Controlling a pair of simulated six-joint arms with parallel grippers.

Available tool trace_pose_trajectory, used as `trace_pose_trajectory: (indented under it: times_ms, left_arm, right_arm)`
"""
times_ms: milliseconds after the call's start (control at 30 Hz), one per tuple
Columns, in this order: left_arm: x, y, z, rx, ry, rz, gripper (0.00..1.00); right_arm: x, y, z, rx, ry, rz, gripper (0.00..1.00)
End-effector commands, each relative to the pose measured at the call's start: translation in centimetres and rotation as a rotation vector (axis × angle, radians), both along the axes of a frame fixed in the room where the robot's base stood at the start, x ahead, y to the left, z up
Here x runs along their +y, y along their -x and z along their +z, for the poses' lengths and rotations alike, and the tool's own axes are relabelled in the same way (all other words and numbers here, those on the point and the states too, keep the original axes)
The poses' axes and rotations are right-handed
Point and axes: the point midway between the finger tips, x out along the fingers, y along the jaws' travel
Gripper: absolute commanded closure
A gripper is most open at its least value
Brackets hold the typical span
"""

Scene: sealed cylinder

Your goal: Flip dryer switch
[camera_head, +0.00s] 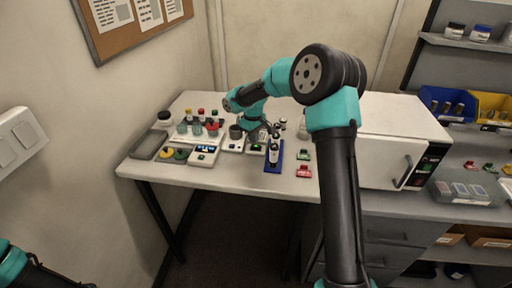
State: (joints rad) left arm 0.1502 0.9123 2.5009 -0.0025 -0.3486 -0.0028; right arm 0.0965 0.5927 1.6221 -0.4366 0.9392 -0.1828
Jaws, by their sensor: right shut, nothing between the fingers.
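My right arm reaches in from the bottom right and bends left over the table. Its gripper (272,132) is shut and empty, pointing down among small devices near the table's middle. Just below it stand a white device with a dark top and a green spot (255,148) and a blue stand (273,168) holding a dark and white upright piece (274,152). I cannot tell whether the fingers touch either one. A white box-shaped appliance (380,150) with a door handle and a dark control panel (424,167) stands at right. Which unit is the dryer, and its switch, are too small to tell.
The white table (150,171) carries a grey tray (148,145), a rack of coloured caps (197,131) and red and green clips (304,155). Blue (440,98) and yellow (490,106) bins sit at right. The table's front edge is mostly clear. Part of my left arm shows bottom left.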

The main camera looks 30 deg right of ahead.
Motion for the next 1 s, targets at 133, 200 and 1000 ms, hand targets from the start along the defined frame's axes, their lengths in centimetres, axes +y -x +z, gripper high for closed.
trace_pose_trajectory:
  times_ms: [133, 200, 1000]
  left_arm:
    - [0.0, 0.0, 0.0, 0.0, 0.0, 0.0, 0.57]
    - [0.0, 0.0, 0.0, 0.0, 0.0, 0.0, 0.57]
    - [0.0, 0.0, 0.0, 0.0, 0.0, 0.0, 0.57]
  right_arm:
    - [0.0, 0.0, -0.1, 0.0, 0.0, 0.0, 1.0]
    - [0.0, 0.0, -0.2, 0.0, 0.0, 0.0, 1.0]
    - [0.0, 0.0, -1.1, 0.0, 0.0, 0.0, 1.0]
